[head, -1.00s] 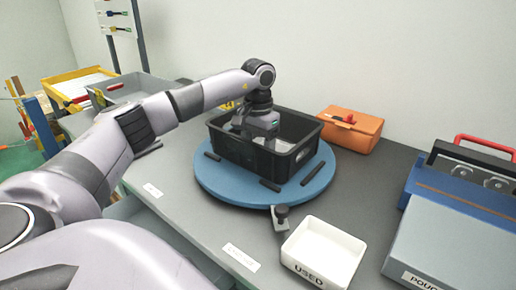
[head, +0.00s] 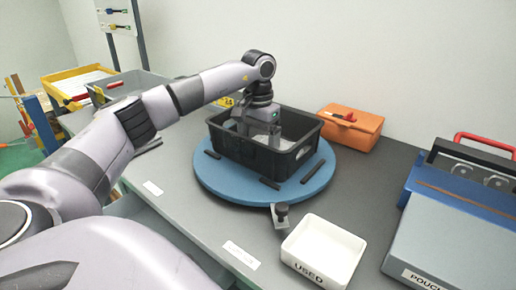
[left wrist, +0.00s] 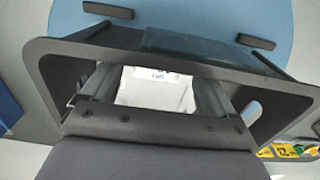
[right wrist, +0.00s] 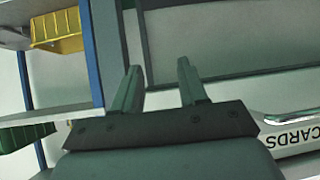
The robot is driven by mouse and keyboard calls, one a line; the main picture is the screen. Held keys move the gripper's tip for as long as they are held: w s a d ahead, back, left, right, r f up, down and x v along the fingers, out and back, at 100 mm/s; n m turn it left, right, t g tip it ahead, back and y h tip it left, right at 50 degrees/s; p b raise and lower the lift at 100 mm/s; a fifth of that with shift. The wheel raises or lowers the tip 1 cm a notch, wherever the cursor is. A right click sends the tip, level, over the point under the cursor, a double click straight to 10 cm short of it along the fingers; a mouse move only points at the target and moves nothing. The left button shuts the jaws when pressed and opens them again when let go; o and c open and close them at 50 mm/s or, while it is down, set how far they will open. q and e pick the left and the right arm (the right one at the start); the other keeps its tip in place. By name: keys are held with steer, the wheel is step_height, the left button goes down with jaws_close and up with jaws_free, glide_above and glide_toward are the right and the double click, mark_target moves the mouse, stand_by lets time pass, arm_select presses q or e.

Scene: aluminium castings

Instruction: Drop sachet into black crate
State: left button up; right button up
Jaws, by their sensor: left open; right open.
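The black crate (head: 265,160) stands on a blue round turntable (head: 215,187). In the left wrist view the crate's rim (left wrist: 52,62) surrounds the left gripper (left wrist: 154,82), whose fingers are apart. A white sachet with a small printed label (left wrist: 160,98) shows below, between the fingers. It appears to lie in the crate, apart from the fingers. My right gripper (right wrist: 160,68) is open and empty, away from the crate.
An orange box (head: 352,130) stands behind the turntable. A white "USED" tray (head: 322,250) is in front, a blue-grey machine (head: 450,220) at right. A grey bin (head: 130,84) and yellow tray (head: 78,84) are at back left. The right wrist view shows a yellow bin (right wrist: 57,32).

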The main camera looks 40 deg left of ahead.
arm_select(q)
step_height(320, 180, up, 11)
steer(key=shift+f+p, duration=0.15)
steer(key=shift+p, duration=0.15)
steer(key=shift+f, duration=0.1)
stand_by(0.4)
